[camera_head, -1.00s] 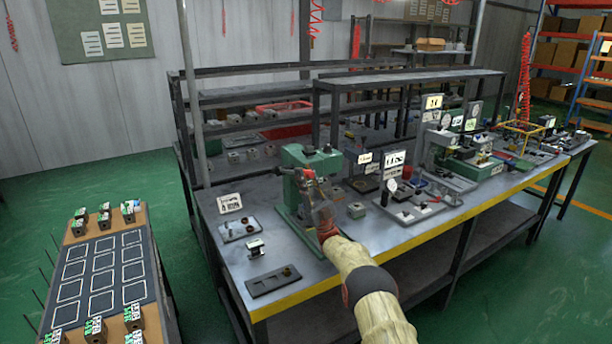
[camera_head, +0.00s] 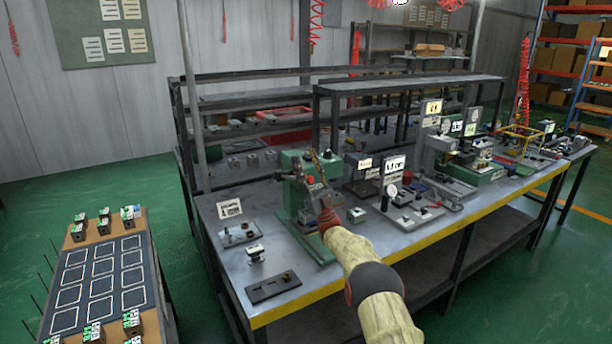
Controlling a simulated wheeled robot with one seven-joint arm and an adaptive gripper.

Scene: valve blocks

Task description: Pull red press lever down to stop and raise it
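The green press (camera_head: 293,162) stands on the grey bench, left of its middle. Red parts show on its front and top, where a small red knob (camera_head: 310,152) sits. Which red part is the lever's grip is hard to tell, because my gripper covers much of the front. My gripper (camera_head: 317,172) is raised in front of the press, its fingers pointing up beside the lever area. Whether it touches or holds the lever cannot be made out. The fingers are too small and overlapped to read.
A small white-topped block (camera_head: 255,253) and a dark tray (camera_head: 273,286) lie at the bench's front left. Fixtures (camera_head: 410,212) crowd the right. A side table (camera_head: 150,265) with several blocks stands at left.

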